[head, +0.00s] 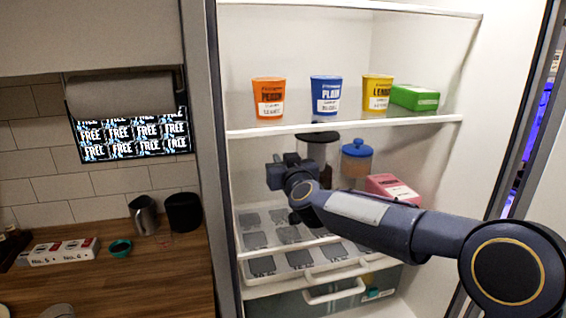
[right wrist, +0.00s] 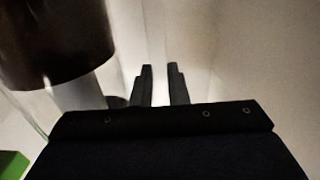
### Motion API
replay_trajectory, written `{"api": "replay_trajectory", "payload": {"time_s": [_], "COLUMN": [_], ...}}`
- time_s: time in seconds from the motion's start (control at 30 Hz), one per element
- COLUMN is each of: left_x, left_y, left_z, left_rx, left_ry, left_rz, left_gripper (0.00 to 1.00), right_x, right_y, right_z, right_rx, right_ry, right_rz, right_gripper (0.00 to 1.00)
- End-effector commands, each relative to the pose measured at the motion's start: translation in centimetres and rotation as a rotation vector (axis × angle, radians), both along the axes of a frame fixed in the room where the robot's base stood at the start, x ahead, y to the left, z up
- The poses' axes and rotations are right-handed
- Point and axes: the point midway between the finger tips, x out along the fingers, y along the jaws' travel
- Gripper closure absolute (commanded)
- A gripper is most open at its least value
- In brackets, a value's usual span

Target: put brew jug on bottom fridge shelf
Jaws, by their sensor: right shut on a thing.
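The brew jug (head: 317,148), a clear jug with a dark lid, is inside the open fridge, below the upper shelf. My right gripper (head: 280,172) is in front of it and hides its lower part, so I cannot tell whether it rests on the bottom shelf (head: 236,205) or hangs above it. In the right wrist view the jug's dark lid and clear body (right wrist: 60,45) fill the upper left. The fingers (right wrist: 160,88) are nearly closed around a pale, see-through part, apparently the jug's handle. My left gripper is out of view.
A blue-lidded jar (head: 357,160) and a pink carton (head: 392,187) stand to the jug's right. Tubs and a green box (head: 414,98) stand on the upper shelf (head: 345,125). A tray of grey packs (head: 297,262) and a drawer (head: 330,290) lie below.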

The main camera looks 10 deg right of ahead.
Motion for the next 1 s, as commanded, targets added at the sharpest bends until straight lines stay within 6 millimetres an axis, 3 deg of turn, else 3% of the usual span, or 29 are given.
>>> {"api": "replay_trajectory", "payload": {"time_s": [0.4,0.43,0.6,0.9,1.0], "left_x": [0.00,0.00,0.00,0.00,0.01], "left_y": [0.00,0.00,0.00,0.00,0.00], "left_z": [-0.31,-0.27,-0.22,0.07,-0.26], "left_rx": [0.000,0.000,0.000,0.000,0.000], "left_ry": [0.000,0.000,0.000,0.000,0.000], "left_rz": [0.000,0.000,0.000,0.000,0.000], "left_gripper": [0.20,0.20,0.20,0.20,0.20], "right_x": [-0.06,-0.04,-0.04,-0.04,-0.96], "right_y": [0.02,0.03,0.02,0.01,0.00], "right_z": [-0.18,-0.41,-0.37,0.03,-0.03], "right_rx": [-0.004,-0.002,-0.001,0.000,-0.001], "right_ry": [-0.007,-0.001,-0.001,-0.001,-0.003], "right_rz": [-0.001,0.000,0.000,0.000,0.000], "right_gripper": [1.00,0.83,0.64,0.64,0.64]}}
